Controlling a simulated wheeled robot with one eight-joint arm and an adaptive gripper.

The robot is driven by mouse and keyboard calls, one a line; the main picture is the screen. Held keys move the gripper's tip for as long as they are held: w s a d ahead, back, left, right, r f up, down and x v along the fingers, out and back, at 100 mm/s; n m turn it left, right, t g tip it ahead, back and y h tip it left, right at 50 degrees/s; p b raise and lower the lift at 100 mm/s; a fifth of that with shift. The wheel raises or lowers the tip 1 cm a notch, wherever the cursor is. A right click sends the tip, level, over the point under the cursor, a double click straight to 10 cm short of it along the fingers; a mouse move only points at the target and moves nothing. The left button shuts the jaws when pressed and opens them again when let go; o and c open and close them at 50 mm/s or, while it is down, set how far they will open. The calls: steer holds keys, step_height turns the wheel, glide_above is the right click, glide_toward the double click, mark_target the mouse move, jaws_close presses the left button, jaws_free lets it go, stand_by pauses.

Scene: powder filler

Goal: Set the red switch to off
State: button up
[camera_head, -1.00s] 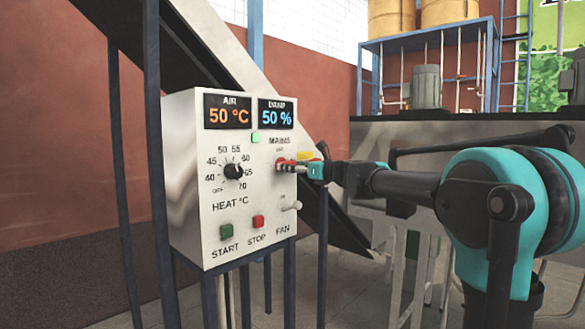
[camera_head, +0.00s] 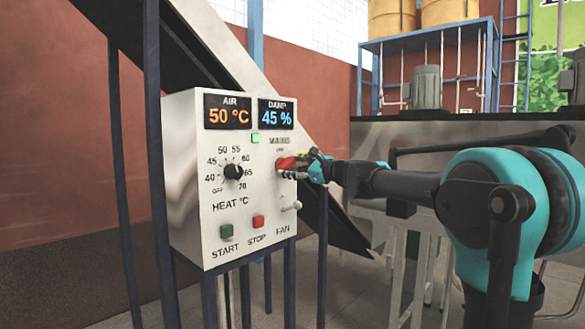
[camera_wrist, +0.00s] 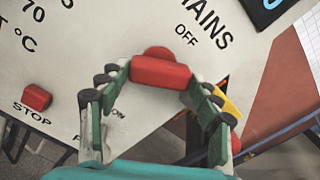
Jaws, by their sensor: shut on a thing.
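The red switch (camera_head: 287,163) is the mains knob on the right side of the white control panel (camera_head: 208,110). In the wrist view the red switch (camera_wrist: 160,73) has its bar lying roughly across the picture, with the OFF mark above it and to the right, and the ON mark below and to the left. My gripper (camera_head: 304,168) reaches in from the right. In the wrist view my gripper (camera_wrist: 153,87) has its fingers on both ends of the bar, shut on it. The fingers partly cover the switch in the head view.
The panel also holds a black heat dial (camera_head: 233,171), a green start button (camera_head: 226,231), a red stop button (camera_head: 258,221) and a white fan lever (camera_head: 291,206). The displays read 50 °C and 45 %. A sloping chute stands behind the panel.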

steer(key=n, duration=0.6)
steer(key=shift+s, duration=0.1)
steer(key=n, duration=0.5)
steer(key=shift+a+n, duration=0.1)
steer(key=shift+n, duration=0.2)
stand_by(0.3)
steer(key=o, duration=1.1)
steer(key=shift+s, duration=0.1)
steer(key=v, duration=1.2)
